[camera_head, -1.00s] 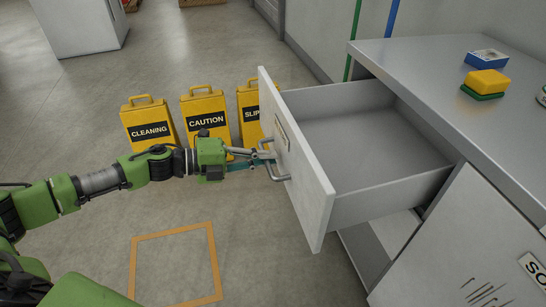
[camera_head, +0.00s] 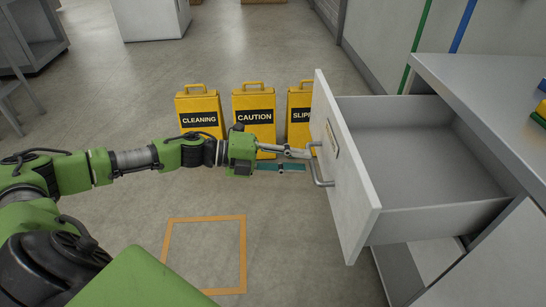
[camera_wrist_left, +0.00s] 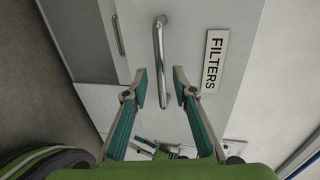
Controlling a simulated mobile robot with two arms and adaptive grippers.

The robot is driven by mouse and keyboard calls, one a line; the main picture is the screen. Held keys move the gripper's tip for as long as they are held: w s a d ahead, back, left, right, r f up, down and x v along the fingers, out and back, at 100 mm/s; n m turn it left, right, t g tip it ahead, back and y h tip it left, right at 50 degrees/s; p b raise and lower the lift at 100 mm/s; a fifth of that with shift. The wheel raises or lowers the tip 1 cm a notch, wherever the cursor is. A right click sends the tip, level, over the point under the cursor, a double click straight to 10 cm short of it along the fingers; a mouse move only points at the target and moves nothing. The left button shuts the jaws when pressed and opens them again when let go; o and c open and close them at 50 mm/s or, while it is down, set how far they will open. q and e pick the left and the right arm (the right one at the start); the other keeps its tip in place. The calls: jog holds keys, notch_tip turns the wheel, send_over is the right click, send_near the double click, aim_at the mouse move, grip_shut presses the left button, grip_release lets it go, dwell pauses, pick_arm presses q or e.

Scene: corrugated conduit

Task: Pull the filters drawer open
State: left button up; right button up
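The filters drawer (camera_head: 345,185) stands pulled well out of the grey cabinet, and its empty inside shows. Its front bears a bar handle (camera_head: 318,168) and a label plate, which reads FILTERS (camera_wrist_left: 214,62) in the left wrist view. My left gripper (camera_head: 307,160) is at the handle, coming from the left. In the left wrist view, the left gripper's fingers (camera_wrist_left: 160,88) are spread, with the lower end of the handle (camera_wrist_left: 159,50) between or just beyond the tips. A gap shows on both sides of the bar. My right gripper is not in view.
Yellow signs reading CLEANING (camera_head: 200,112), CAUTION (camera_head: 254,118) and SLIP (camera_head: 299,108) stand on the floor behind my left gripper. An orange square outline (camera_head: 243,255) marks the floor in front. The cabinet top (camera_head: 480,85) is at the right.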

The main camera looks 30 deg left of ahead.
pick_arm(q)
jog(key=v, duration=0.8)
dwell(0.4)
